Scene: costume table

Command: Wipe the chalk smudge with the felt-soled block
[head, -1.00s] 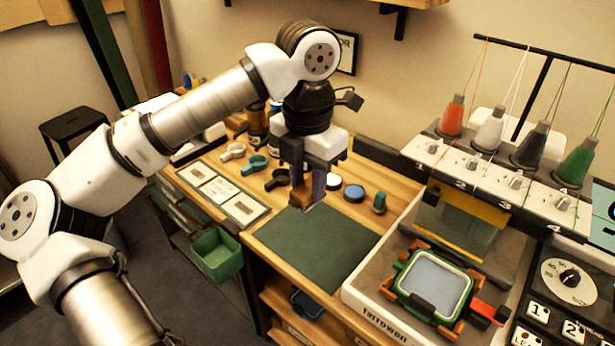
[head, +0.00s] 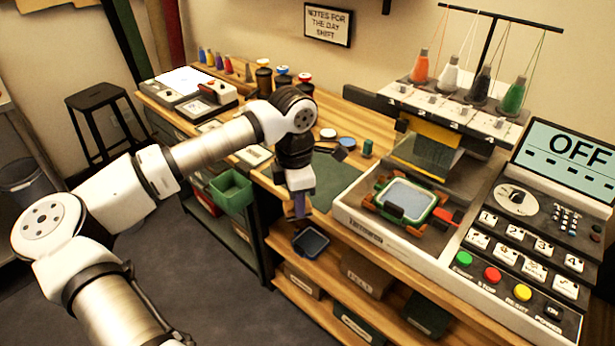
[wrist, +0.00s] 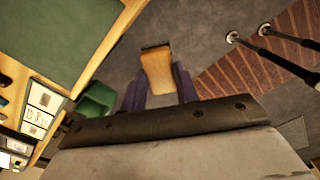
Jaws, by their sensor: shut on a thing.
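My gripper (head: 298,208) hangs at the front edge of the worktable, past the green mat (head: 336,178). In the wrist view its purple fingers are shut on a tan wooden block (wrist: 157,70) with a dark strip at its far end. Grey floor shows behind the block. The mat also shows at the top left of the wrist view (wrist: 55,35). The block is mostly hidden behind the fingers in the head view. I cannot make out a chalk smudge; my arm covers part of the mat.
A green bin (head: 232,190) hangs left of my gripper, and a dark blue tray (head: 311,241) sits on the shelf below. The embroidery machine's pale bed, with a green-framed hoop (head: 437,213), stands to the right. Round tins and a green spool (head: 367,148) stand behind the mat.

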